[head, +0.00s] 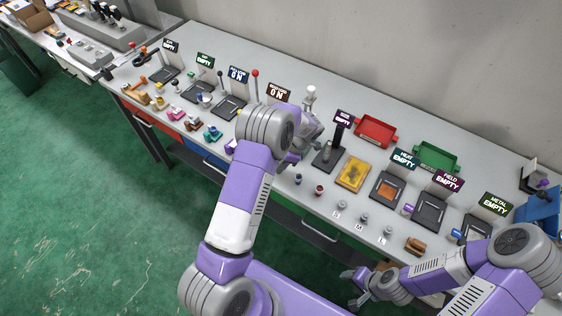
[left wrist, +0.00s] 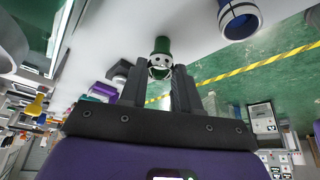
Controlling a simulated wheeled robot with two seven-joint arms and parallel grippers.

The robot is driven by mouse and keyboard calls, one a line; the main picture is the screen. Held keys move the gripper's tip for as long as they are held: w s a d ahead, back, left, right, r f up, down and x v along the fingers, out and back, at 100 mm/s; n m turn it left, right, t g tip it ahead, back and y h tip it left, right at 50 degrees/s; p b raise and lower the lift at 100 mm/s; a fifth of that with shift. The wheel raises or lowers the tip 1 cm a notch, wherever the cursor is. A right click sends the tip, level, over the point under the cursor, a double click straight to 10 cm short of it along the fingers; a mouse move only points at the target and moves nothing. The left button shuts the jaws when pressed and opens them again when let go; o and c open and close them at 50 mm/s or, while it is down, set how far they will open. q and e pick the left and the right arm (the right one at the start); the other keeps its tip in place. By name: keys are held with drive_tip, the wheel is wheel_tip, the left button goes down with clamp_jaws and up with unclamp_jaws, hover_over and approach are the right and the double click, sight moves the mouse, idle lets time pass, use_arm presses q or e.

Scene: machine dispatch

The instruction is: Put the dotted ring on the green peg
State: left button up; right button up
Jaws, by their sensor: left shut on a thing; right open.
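In the left wrist view my left gripper (left wrist: 160,88) is shut on the dotted ring (left wrist: 160,67), a small white ring with dark dots. The green peg (left wrist: 161,46) shows directly beyond the ring, in line with it. The ring overlaps the peg's end in this view; I cannot tell whether it is around the peg or just short of it. In the head view my left gripper (head: 303,150) is low over the middle of the bench, partly hidden by its own arm; ring and green peg cannot be made out there. My right gripper (head: 353,288) is open and empty at the front edge.
A blue peg (left wrist: 238,20) stands beside the green one; it also shows in the head view (head: 298,179), near a red peg (head: 319,190). A black stand (head: 326,153), yellow tray (head: 354,173) and red bin (head: 376,131) are to the right.

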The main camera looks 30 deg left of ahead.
use_arm(q)
drive_tip(key=shift+f, duration=0.2)
drive_tip(key=o, duration=1)
drive_tip(key=shift+r, duration=0.1)
drive_tip(key=shift+o, duration=0.2)
drive_tip(key=shift+r, duration=0.1)
drive_tip(key=shift+r+p, duration=0.2)
drive_tip(key=shift+p, duration=0.1)
drive_tip(key=b+v, duration=0.1)
drive_tip(key=v, duration=1)
drive_tip(key=shift+r, duration=0.35)
drive_tip(key=shift+d, duration=0.15)
